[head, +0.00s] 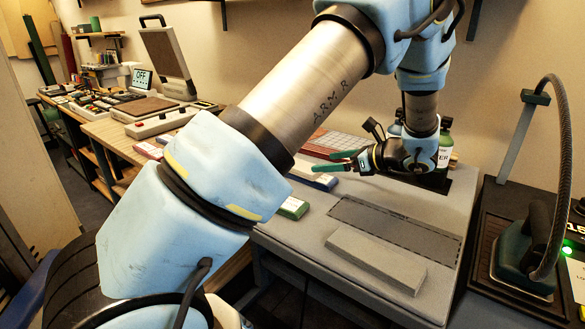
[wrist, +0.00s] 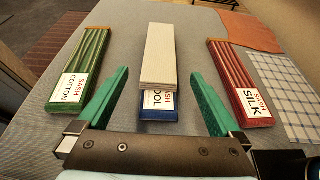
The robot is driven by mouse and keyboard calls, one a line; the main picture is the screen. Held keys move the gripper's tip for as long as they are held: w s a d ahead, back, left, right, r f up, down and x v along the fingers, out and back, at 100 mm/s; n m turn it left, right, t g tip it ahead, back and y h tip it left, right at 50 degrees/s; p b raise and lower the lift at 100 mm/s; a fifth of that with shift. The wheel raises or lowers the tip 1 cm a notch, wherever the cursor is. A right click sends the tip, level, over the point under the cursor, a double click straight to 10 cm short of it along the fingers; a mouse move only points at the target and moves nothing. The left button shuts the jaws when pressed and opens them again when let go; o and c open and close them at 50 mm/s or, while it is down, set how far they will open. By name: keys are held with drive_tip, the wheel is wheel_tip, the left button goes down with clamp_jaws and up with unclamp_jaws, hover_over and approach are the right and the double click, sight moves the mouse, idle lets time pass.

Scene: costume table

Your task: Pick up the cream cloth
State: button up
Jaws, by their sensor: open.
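The cream cloth (wrist: 159,55) is a long, narrow folded strip in the middle of the wrist view. It lies on top of a blue sash (wrist: 158,106) with a white label ending in "OOL". My gripper (wrist: 160,74) is open, with one teal finger on each side of the cloth in the picture. Nothing is between the fingers in their grip, and I cannot tell how high they are above the cloth. In the head view my gripper (head: 330,160) is over the far left part of the table, and the cloth is hard to make out there.
A green cotton sash (wrist: 80,62) lies to the left and a red silk sash (wrist: 238,80) to the right. A checked cloth (wrist: 285,92) and an orange-brown cloth (wrist: 250,30) lie beyond. A grey block (head: 375,260) and an iron (head: 525,255) are at the right.

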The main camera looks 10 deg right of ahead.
drive_tip(key=p+x, duration=0.4)
drive_tip(key=x, duration=0.6)
drive_tip(key=shift+r, duration=0.25)
drive_tip(key=shift+w+a+f, duration=0.25)
drive_tip(key=c, duration=1.4)
